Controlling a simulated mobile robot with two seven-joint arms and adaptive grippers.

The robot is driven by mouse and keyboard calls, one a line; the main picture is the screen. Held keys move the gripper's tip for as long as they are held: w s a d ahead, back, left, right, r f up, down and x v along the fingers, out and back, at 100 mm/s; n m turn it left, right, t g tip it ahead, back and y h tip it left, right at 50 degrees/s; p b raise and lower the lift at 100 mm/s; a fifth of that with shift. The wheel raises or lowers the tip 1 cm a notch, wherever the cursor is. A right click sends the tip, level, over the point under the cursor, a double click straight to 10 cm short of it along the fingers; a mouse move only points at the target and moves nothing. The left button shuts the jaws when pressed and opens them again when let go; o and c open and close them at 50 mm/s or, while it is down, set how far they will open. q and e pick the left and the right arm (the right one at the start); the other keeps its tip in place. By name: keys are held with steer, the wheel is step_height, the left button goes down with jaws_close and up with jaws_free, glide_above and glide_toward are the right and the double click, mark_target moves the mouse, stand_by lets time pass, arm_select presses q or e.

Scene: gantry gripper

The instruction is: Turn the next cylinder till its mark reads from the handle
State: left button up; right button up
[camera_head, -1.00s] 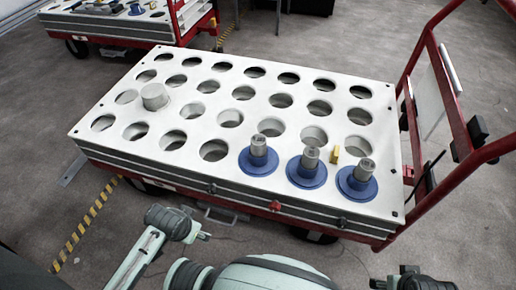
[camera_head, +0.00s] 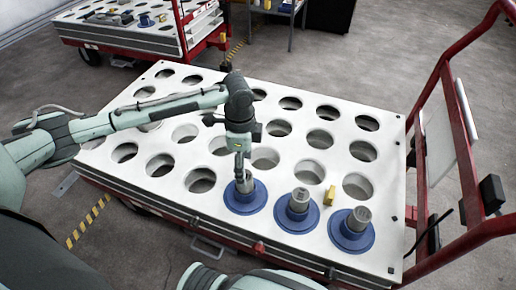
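Three grey cylinders stand upright on blue round bases along the near right edge of the white perforated cart top (camera_head: 365,107). The left cylinder (camera_head: 246,186) is under my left gripper (camera_head: 241,173), whose fingers point down at its top. The fingertips are small here, and I cannot tell whether they close on it. The middle cylinder (camera_head: 299,200) and the right cylinder (camera_head: 359,218) stand free, with dark marks on their tops too small to read. The red handle (camera_head: 466,130) rises at the cart's right end. My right gripper is out of view.
A small yellow block (camera_head: 330,196) stands between the middle and right cylinders. Empty round holes fill most of the top. My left arm spans the cart's left half. A second cart (camera_head: 140,40) with similar parts stands behind.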

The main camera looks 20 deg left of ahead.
mark_target(248, 190)
arm_select(q)
steer(key=shift+w+a, duration=0.25)
steer(key=shift+w, duration=0.05)
steer(key=shift+f, duration=0.2)
steer(key=f, duration=0.3)
steer(key=shift+s+f+b, duration=0.3)
steer(key=shift+f, duration=0.1)
step_height(248, 190, down, 2)
steer(key=shift+f, duration=0.1)
steer(key=shift+w+f, duration=0.1)
steer(key=shift+f, duration=0.3)
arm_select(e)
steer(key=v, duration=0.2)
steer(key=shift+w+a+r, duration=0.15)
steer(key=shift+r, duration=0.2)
